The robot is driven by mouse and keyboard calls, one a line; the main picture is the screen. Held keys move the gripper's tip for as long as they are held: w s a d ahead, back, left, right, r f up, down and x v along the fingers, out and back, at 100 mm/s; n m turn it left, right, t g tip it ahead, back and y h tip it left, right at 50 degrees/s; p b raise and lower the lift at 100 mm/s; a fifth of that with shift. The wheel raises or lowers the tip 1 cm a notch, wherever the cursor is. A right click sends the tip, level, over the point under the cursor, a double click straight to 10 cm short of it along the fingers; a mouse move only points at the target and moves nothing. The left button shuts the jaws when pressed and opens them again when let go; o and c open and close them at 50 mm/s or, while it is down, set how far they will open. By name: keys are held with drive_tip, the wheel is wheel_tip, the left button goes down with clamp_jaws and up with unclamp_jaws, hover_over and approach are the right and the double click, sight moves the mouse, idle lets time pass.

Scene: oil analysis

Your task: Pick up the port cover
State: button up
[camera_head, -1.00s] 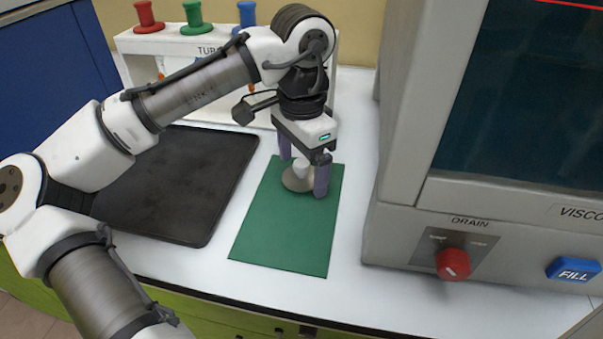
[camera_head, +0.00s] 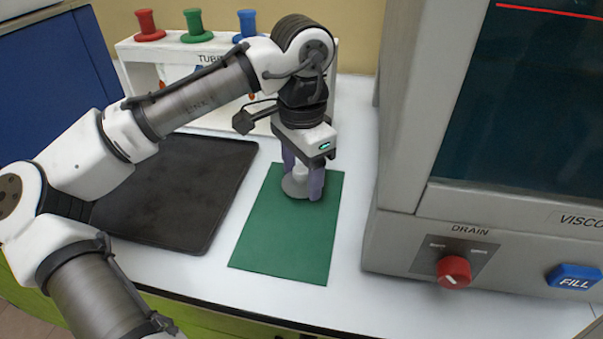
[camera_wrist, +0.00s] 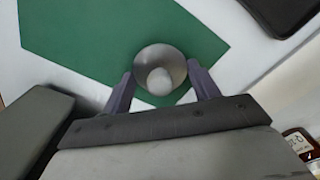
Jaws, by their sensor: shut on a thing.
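The port cover (camera_head: 293,187) is a round grey metal disc with a pale knob on top. It sits at the far end of the green mat (camera_head: 287,240). My gripper (camera_head: 303,190) points down over it, with its purple fingers shut on the cover's knob. In the wrist view the cover (camera_wrist: 150,57) shows its disc and knob between the two fingertips (camera_wrist: 160,80). The near finger hides part of the cover in the head view. I cannot tell any gap between cover and mat.
A black tray (camera_head: 170,190) lies left of the mat. The grey viscosity machine (camera_head: 400,225) with a red drain knob (camera_head: 454,271) and a blue fill button (camera_head: 574,276) stands at right.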

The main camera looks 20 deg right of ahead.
sight(302, 168)
wheel_tip(302, 168, up, 20)
drive_tip(key=p, duration=0.3)
drive_tip(key=shift+f, duration=0.15)
